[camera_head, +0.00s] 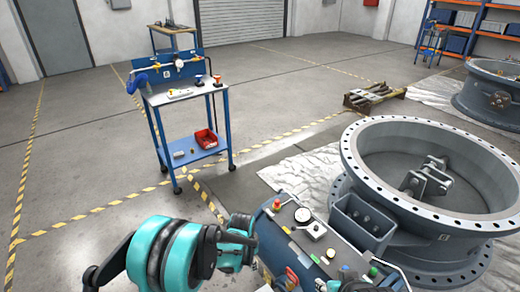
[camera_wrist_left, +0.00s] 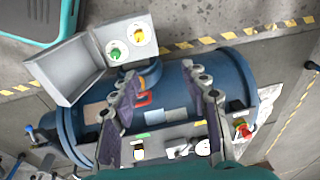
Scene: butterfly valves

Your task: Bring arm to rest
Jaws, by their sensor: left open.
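My left arm (camera_head: 165,255), with teal joints, comes in at the lower left of the head view and ends beside a blue panel unit (camera_head: 320,245). The gripper is not clearly seen there. In the left wrist view my left gripper (camera_wrist_left: 160,76) is open, its two dark fingers wide apart with nothing between them. Behind the fingers is a blue cylindrical housing (camera_wrist_left: 170,92). An open-lidded grey box (camera_wrist_left: 127,42) with green and yellow buttons sits on its upper side. I cannot tell whether the fingers touch the housing. My right gripper is not in view.
A large grey flanged butterfly valve (camera_head: 430,208) stands right of the panel unit. A blue wheeled cart (camera_head: 187,97) with a red bin (camera_head: 206,138) stands at the back left. A wooden pallet (camera_head: 374,97) lies farther back. The floor between is largely clear.

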